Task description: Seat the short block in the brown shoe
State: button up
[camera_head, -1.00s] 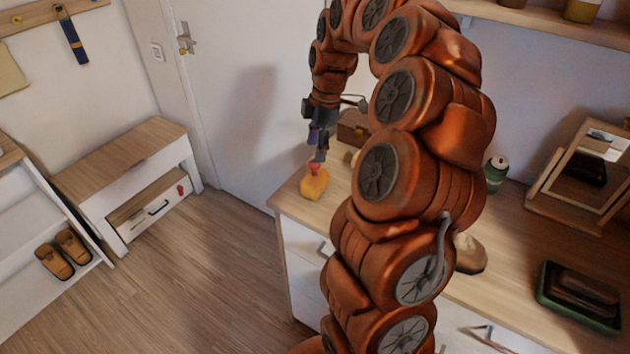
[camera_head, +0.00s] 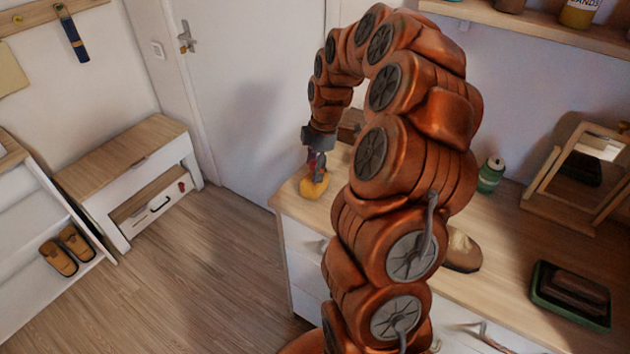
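A small yellow-orange block (camera_head: 313,188) sits at the dresser top's far left corner; it may be the short block, but I cannot be sure. My gripper (camera_head: 317,172) points down right at its top, where a red knob showed earlier. The fingers are small and dark, so I cannot tell whether they are open, shut or touching it. A brown shoe (camera_head: 463,251) stands on the dresser right of my arm, which hides its left part. Its opening is not clearly visible.
A green can (camera_head: 490,175), a mirror stand (camera_head: 540,198) and a green tray (camera_head: 543,298) holding dark brown items stand on the dresser top (camera_head: 480,288). A brown box (camera_head: 350,126) is partly hidden behind my arm. Brown sandals (camera_head: 75,243) lie on the left rack.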

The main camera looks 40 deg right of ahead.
grip_shut()
dwell(0.7)
